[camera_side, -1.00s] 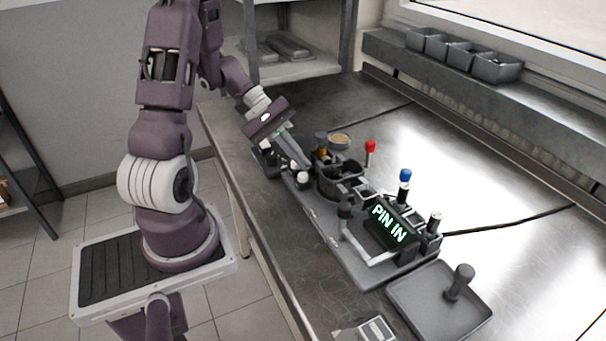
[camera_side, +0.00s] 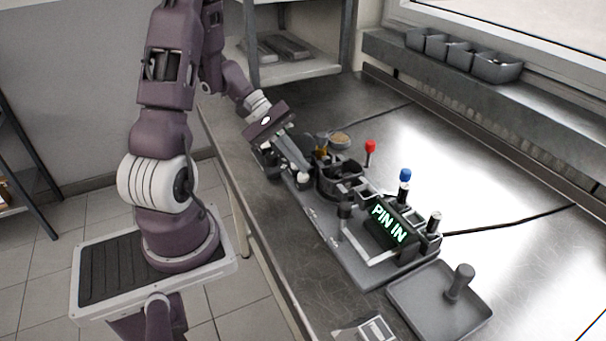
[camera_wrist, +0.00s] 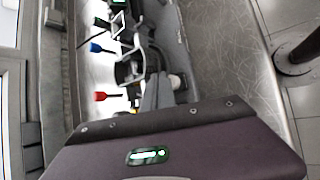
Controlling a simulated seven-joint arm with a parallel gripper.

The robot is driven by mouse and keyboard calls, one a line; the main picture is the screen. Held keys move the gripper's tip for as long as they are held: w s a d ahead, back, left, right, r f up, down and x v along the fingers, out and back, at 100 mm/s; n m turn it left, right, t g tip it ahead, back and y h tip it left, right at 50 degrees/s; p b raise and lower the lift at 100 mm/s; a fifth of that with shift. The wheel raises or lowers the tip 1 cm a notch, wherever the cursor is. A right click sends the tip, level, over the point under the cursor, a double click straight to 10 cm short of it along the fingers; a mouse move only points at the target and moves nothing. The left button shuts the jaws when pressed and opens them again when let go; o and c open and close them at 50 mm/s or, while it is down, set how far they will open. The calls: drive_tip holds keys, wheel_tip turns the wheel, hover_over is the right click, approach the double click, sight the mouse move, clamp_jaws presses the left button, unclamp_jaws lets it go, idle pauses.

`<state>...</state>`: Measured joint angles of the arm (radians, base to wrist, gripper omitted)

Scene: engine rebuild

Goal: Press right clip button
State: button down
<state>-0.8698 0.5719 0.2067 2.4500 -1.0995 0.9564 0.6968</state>
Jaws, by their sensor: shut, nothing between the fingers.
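My gripper (camera_side: 300,166) points down and forward, and its fingers are together and empty. Its tip is at a round white knob (camera_side: 303,177) on the fixture, which looks like a clip button. I cannot tell whether tip and knob touch. In the wrist view the grey fingers (camera_wrist: 158,92) lie beside the white knob (camera_wrist: 176,82). The grey fixture board (camera_side: 335,243) carries a dark round housing (camera_side: 338,183) just right of the gripper.
A red-topped pin (camera_side: 370,147) and a blue-topped pin (camera_side: 405,176) stand behind the housing. A grey tray (camera_side: 420,310) with an upright peg (camera_side: 460,281) lies at the right end. A round tan dish (camera_side: 340,140) is behind.

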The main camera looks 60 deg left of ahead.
drive_tip(key=shift+f, duration=0.45)
idle(0.3)
drive_tip(key=shift+r, duration=0.9)
drive_tip(key=shift+r, duration=2.5)
